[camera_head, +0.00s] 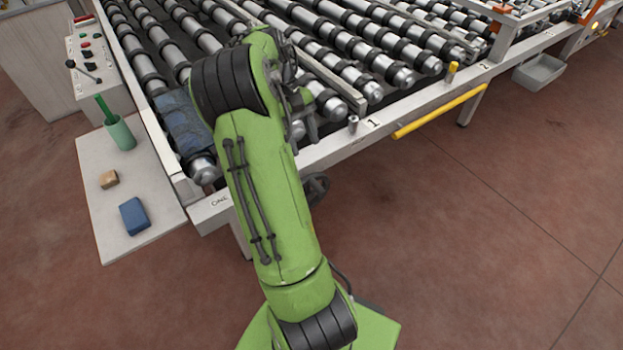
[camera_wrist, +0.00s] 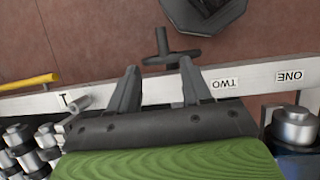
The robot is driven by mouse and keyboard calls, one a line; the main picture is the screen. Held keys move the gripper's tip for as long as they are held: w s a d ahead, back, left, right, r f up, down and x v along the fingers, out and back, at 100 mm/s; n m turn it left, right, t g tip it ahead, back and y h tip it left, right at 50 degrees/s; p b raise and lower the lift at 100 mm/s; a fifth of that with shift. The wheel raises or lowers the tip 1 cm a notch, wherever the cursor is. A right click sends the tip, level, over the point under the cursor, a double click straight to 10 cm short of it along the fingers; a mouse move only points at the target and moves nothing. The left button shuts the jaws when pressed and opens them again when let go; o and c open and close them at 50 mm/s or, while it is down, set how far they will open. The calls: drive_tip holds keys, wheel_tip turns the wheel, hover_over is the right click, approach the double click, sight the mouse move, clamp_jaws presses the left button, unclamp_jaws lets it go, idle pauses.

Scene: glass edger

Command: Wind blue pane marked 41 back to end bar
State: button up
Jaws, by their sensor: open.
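A bluish see-through pane (camera_head: 183,120) lies over the leftmost rollers, partly hidden behind my arm; no 41 is legible on it. A blue patch, likely its edge, shows at the lower right of the wrist view (camera_wrist: 293,163). A dark handwheel with a hub (camera_wrist: 166,52) sticks out from the white front rail. It also shows under the rail in the head view (camera_head: 317,187). My gripper (camera_wrist: 158,64) is open and empty; the wheel lies between and just beyond its fingertips. I cannot tell whether they touch. I cannot single out the end bar.
The white front rail (camera_head: 333,149) carries the labels ONE, TWO, 1 and 2. A yellow bar (camera_head: 440,112) runs along it. A side shelf holds a green cup (camera_head: 120,133), a tan block (camera_head: 108,179) and a blue block (camera_head: 134,216). The floor in front is mostly clear.

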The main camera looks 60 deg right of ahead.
sight(318, 187)
drive_tip(key=b+x, duration=0.4)
drive_tip(key=x, duration=0.9)
drive_tip(key=shift+w+a+f, duration=0.1)
drive_tip(key=shift+w+f, duration=0.05)
drive_tip(key=shift+w, duration=0.05)
clamp_jaws()
